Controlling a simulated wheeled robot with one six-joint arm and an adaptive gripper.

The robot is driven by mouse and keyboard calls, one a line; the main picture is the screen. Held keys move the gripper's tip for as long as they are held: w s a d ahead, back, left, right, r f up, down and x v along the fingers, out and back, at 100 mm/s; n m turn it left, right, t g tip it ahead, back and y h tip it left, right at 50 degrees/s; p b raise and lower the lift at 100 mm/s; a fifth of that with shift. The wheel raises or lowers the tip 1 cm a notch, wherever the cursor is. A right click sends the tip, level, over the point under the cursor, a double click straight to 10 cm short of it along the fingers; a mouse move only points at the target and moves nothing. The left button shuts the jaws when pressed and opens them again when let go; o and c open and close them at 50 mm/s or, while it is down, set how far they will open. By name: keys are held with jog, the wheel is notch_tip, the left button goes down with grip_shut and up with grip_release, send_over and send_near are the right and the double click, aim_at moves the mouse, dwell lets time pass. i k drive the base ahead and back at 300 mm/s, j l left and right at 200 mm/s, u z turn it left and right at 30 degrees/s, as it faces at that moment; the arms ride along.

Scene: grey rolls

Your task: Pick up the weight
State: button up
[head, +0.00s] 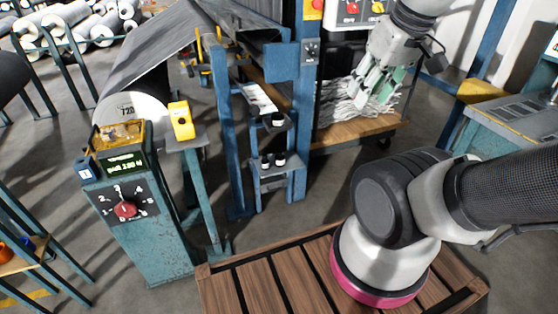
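My gripper (378,88) hangs at the upper right in the head view, in front of a heap of white strands. Its green-padded fingers look spread apart, and I see nothing between them. No thing is plainly marked as the weight. Small dark pieces with pale tops stand on a narrow blue stand left of my gripper. Some are on the upper shelf (272,118) and some on the lower shelf (272,160). They may be weights, but they are too small to tell. My gripper is apart from them.
A wooden cart (350,136) bears the white strands (340,103). A teal control post (150,225) with a red knob stands left, beside a large grey roll (130,108). A yellow box (181,120) sits near it. Blue frame posts (225,130) flank the shelves.

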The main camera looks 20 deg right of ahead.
aim_at(277, 119)
jog(key=i+l+u, duration=0.25)
jog(key=i+l, duration=0.3)
jog(key=i+l+u, duration=0.3)
jog(key=i+l, duration=0.15)
jog(key=l, duration=0.25)
